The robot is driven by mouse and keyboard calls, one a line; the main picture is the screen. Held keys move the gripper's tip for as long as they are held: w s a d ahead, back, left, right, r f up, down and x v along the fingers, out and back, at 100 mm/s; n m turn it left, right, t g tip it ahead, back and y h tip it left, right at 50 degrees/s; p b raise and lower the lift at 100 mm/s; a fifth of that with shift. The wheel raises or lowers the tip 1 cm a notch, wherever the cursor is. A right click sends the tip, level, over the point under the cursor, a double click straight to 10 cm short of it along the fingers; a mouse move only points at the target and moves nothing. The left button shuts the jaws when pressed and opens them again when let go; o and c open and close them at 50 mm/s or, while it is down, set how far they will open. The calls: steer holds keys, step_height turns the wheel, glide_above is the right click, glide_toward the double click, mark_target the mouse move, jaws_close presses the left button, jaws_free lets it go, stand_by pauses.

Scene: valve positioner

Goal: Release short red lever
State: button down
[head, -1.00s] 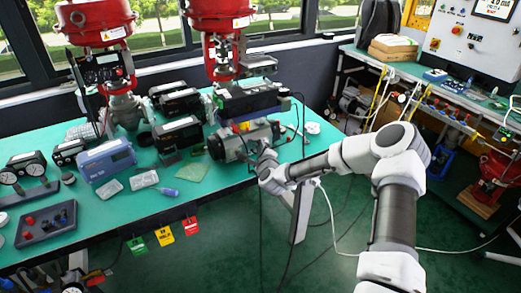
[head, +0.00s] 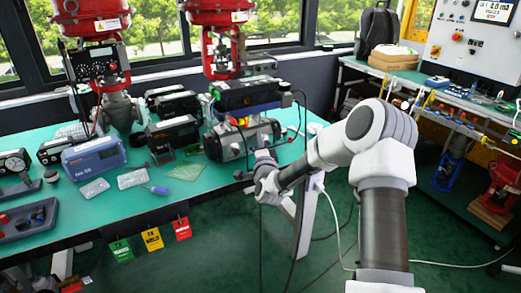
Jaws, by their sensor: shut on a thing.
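The grey cylindrical valve actuator (head: 226,143) lies at the right end of the green bench, with a black positioner box (head: 248,94) above it. A small red part (head: 236,121) shows between them; I cannot tell whether it belongs to the short red lever. My gripper (head: 262,154) is at the actuator's right front side, low by the bench edge. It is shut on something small. My own wrist covers the fingertips and what they hold, so the lever cannot be made out clearly there.
The green bench top (head: 110,210) carries a blue-grey instrument (head: 94,157) and several black boxes on the left. Coloured tags (head: 152,239) hang from its front edge. Red-topped valves (head: 92,18) stand behind. A second bench with a control panel (head: 482,38) is at right.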

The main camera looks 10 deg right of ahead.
steer(key=shift+a+n+b, duration=0.1)
steer(key=shift+n+b, duration=0.6)
steer(key=shift+r+t, duration=0.15)
steer(key=shift+t, duration=0.15)
steer(key=c, duration=0.9)
jaws_free()
steer(key=shift+s, duration=0.1)
steer(key=s+f, duration=0.1)
steer(key=s, duration=0.4)
steer(key=s+p, duration=0.1)
steer(key=s, duration=0.5)
steer(key=s+a+f, duration=0.1)
steer(key=s, duration=0.5)
steer(key=shift+f+p, duration=0.3)
steer(key=shift+p, duration=0.05)
